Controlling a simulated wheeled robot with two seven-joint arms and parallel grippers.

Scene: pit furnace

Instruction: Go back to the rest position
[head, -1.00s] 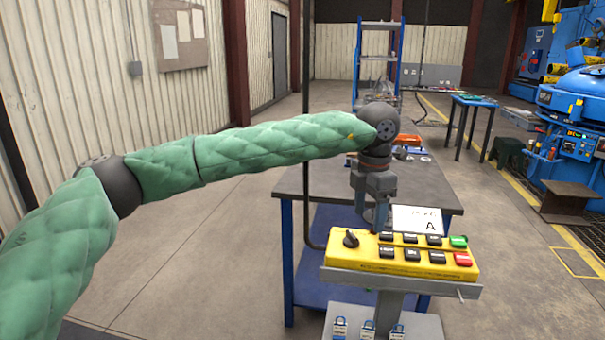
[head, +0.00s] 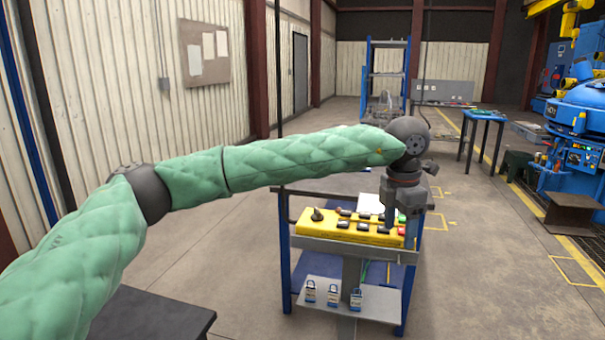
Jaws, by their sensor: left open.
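My left arm reaches in from the left in its green quilted sleeve. My left gripper (head: 404,212) points down at the right end of the yellow control box (head: 340,230). It covers part of the box's right end, near the green and red buttons. The jaws are open, with nothing seen between them. Whether the fingers touch the box cannot be told. My right gripper is out of view.
The box sits on a grey stand with several small padlocks (head: 333,297) on its lower shelf. A dark flat top (head: 150,318) lies at the lower left. The floor at left centre is clear.

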